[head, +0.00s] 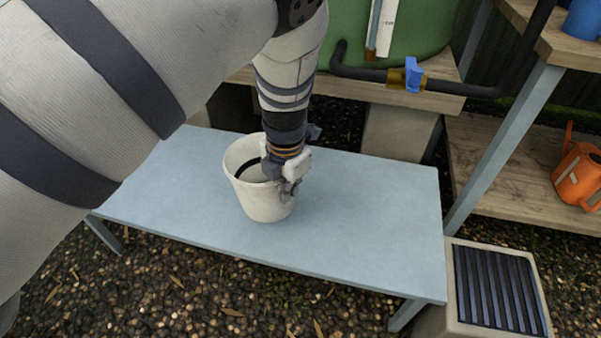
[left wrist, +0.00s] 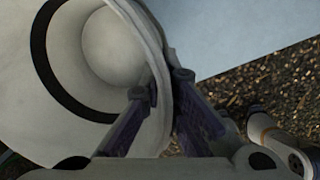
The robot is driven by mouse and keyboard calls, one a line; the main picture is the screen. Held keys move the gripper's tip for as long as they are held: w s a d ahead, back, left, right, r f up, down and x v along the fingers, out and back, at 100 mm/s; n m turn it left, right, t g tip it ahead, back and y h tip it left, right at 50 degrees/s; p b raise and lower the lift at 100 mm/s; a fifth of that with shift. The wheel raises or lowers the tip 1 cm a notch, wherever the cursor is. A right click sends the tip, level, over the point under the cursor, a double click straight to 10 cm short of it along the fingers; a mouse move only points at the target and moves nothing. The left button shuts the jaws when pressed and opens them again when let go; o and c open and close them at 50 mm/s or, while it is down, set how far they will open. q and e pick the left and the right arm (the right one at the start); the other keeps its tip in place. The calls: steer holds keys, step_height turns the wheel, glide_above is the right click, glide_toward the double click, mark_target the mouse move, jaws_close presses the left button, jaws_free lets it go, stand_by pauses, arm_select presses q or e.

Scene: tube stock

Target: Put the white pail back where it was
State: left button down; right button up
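The white pail (head: 265,202) is upright at the middle of the pale blue table (head: 370,205). Its base looks to be on the tabletop, though a small gap would be hard to tell. My left gripper (head: 286,185) is at the pail's right rim. In the left wrist view, the pail (left wrist: 75,70) shows its open mouth and a dark band inside. The fingers of the left gripper (left wrist: 164,88) straddle the pail's wall, one inside and one outside, and look closed on it.
A green tank (head: 420,30) with a dark pipe and blue-handled tap stands behind the table. A wooden shelf (head: 500,190) with an orange watering can (head: 578,175) is at right. A grated box (head: 495,290) stands by the table's right corner. The table's right half is clear.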

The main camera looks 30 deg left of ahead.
arm_select(q)
steer(key=shift+w+a+f, duration=0.35)
steer(key=shift+a+f, duration=0.4)
steer(key=shift+f, duration=0.15)
steer(key=f, duration=0.1)
steer(key=f+b, duration=0.1)
steer(key=f, duration=0.2)
steer(key=shift+w+a+b, duration=0.1)
steer(key=shift+a+b, duration=0.2)
steer(key=shift+a, duration=0.05)
steer(key=shift+r, duration=0.1)
steer(key=c, duration=1.8)
jaws_free()
step_height(320, 180, up, 12)
steer(key=s+d+p, duration=0.1)
steer(key=p, duration=0.2)
steer(key=shift+s+p, duration=0.15)
steer(key=shift+p, duration=0.15)
